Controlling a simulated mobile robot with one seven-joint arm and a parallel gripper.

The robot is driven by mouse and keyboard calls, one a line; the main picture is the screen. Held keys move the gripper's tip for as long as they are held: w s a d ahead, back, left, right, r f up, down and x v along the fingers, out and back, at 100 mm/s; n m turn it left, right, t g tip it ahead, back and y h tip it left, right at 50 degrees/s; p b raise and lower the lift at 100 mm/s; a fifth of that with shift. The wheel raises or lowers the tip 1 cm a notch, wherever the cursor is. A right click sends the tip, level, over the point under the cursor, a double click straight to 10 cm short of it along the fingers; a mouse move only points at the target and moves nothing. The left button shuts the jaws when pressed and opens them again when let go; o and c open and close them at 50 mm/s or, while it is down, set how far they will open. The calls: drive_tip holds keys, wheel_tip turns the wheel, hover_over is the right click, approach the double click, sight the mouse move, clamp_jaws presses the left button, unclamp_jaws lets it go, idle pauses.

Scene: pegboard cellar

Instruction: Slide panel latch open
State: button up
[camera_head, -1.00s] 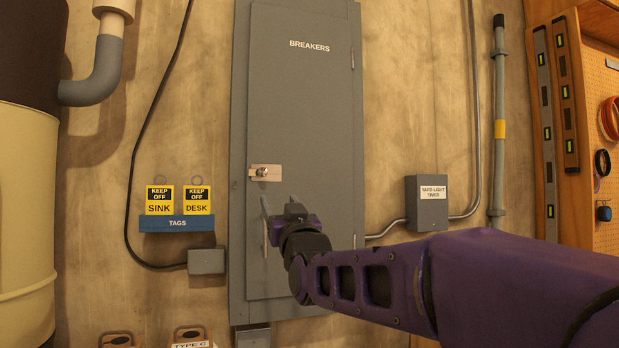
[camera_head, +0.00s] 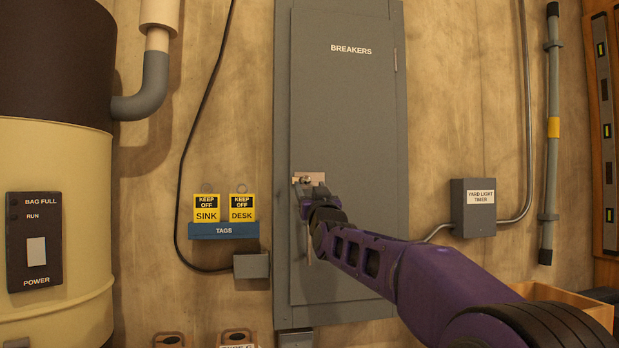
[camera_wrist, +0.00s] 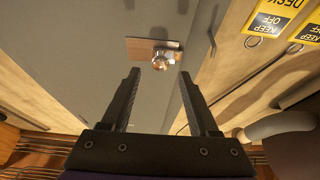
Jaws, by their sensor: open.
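The grey breaker panel (camera_head: 350,130) is shut on the wall, with "BREAKERS" on its door. Its latch, a small tan plate with a silver knob (camera_head: 307,179), sits at the door's left edge. In the wrist view the latch plate (camera_wrist: 138,50) lies ahead of my fingertips, with the round knob (camera_wrist: 161,60) between their lines. My gripper (camera_wrist: 160,76) is open and empty, its two black fingers apart on either side of the knob's line. In the head view my gripper (camera_head: 307,190) is just below the latch and partly covers it. Contact with the knob cannot be told.
A blue tag holder (camera_head: 223,230) with yellow KEEP OFF tags hangs left of the panel. A cream tank (camera_head: 60,220) stands far left.

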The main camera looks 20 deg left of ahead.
sight(307, 180)
drive_tip(key=shift+p+x, duration=0.7)
drive_tip(key=shift+x, duration=1)
clamp_jaws()
